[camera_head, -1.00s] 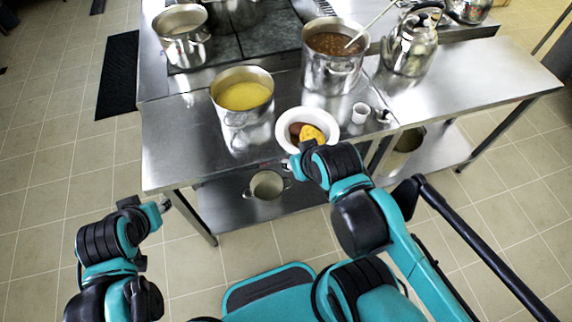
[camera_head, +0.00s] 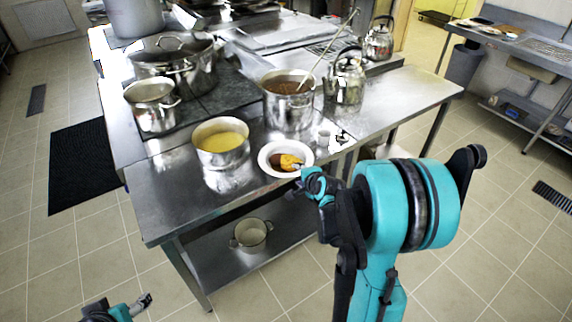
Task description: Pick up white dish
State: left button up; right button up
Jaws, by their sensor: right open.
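The white dish (camera_head: 265,161) sits near the front edge of the steel counter, upright, with orange-yellow and brown food in it. My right gripper (camera_head: 298,177) is open at the dish's front right rim. Its fingers are small and partly hidden by my arm, so I cannot tell whether they touch or straddle the rim. My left gripper (camera_head: 147,301) is low at the bottom left, over the floor and well away from the dish. Its jaws are too small to read.
A pot of yellow liquid (camera_head: 221,143) stands left of the dish. A pot of brown stew (camera_head: 289,102) with a ladle is behind it. A small white cup (camera_head: 324,138) is to the right, a kettle (camera_head: 345,82) farther back. A pot (camera_head: 251,236) sits on the lower shelf.

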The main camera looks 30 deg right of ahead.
aim_at(296, 173)
jog(key=shift+w+d+f, duration=0.2)
jog(key=shift+d+f, duration=0.05)
jog(key=shift+f, duration=0.1)
jog(key=b+x, duration=0.1)
jog(key=x, duration=0.1)
jog(key=shift+w+d+f, duration=0.1)
jog(key=shift+w+f, duration=0.15)
jog(key=shift+w, duration=0.05)
jog(key=b+x, duration=0.2)
jog(key=x, duration=0.2)
jog(key=shift+w+f, duration=0.1)
jog(key=shift+f, duration=0.15)
jog(key=shift+w+f, duration=0.1)
jog(key=shift+w, duration=0.1)
jog(key=shift+s, duration=0.1)
grip_shut()
